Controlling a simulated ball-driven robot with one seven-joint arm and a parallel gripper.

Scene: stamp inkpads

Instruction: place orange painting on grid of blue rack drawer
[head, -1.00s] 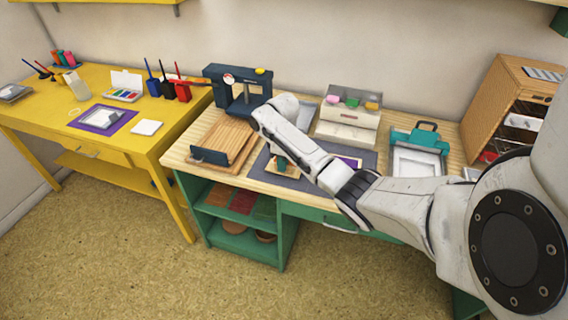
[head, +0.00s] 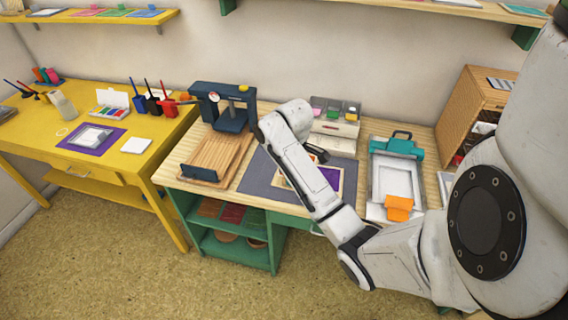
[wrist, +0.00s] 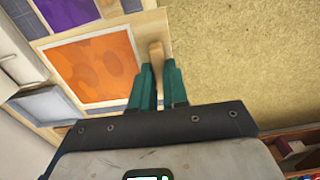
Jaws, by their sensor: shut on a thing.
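In the wrist view an orange painting (wrist: 90,69) with a white margin and light wooden edging lies flat, left of my gripper (wrist: 158,68). The two teal fingers are shut on a narrow tan wooden piece (wrist: 156,50) beside the painting's edge. I cannot tell whether this piece belongs to the painting's frame. In the head view my arm hides most of the spot around the gripper. An orange sheet (head: 398,208) lies at the front of a pale tray on the right; I cannot tell whether it is the same painting. I cannot make out a blue rack drawer.
A purple panel (head: 330,177) shows on the grey mat (head: 258,182). A dark blue press (head: 232,119) and wooden board (head: 215,153) stand to the left. A teal-clamped tray (head: 379,185) and wooden cabinet (head: 470,106) are on the right. A yellow table (head: 42,130) stands far left.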

